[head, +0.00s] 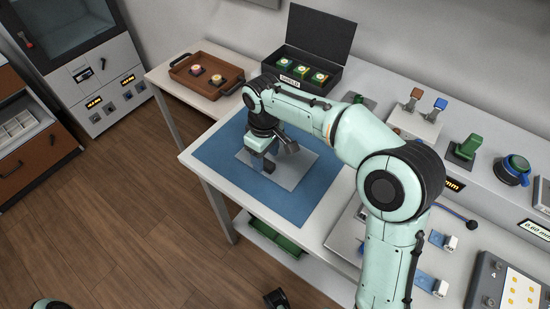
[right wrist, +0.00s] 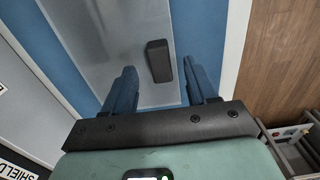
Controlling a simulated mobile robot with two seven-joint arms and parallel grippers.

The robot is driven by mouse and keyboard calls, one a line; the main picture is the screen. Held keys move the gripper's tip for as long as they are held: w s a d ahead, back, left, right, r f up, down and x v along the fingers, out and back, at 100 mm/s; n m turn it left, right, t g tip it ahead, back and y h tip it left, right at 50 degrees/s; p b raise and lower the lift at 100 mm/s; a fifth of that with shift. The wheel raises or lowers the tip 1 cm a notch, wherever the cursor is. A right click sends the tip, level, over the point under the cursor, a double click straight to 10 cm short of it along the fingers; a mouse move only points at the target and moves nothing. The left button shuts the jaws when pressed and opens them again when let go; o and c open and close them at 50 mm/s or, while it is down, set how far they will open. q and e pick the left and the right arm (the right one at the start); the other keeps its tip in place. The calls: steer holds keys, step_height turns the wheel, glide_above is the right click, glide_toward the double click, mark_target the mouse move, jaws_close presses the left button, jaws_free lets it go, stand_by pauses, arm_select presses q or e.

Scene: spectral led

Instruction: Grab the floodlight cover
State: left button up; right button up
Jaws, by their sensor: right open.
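A small dark block (right wrist: 159,60), which may be the floodlight cover, lies on the grey plate (right wrist: 108,35) in the right wrist view. My right gripper (head: 268,163) is over the grey plate on the blue mat in the head view. Its two dark blue fingers are open in the right wrist view, with the block ahead of the gap between them and nothing held. In the head view my right arm and gripper hide part of the plate, and the block cannot be told apart from the fingers. My left gripper is not clearly visible.
The blue mat (head: 217,158) lies on the white table. A small stand (head: 415,122) and a green device (head: 466,148) are on the right.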

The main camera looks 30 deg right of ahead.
step_height(320, 180, down, 2)
steer(key=shift+f, duration=0.2)
jaws_close()
steer(key=shift+r, duration=0.1)
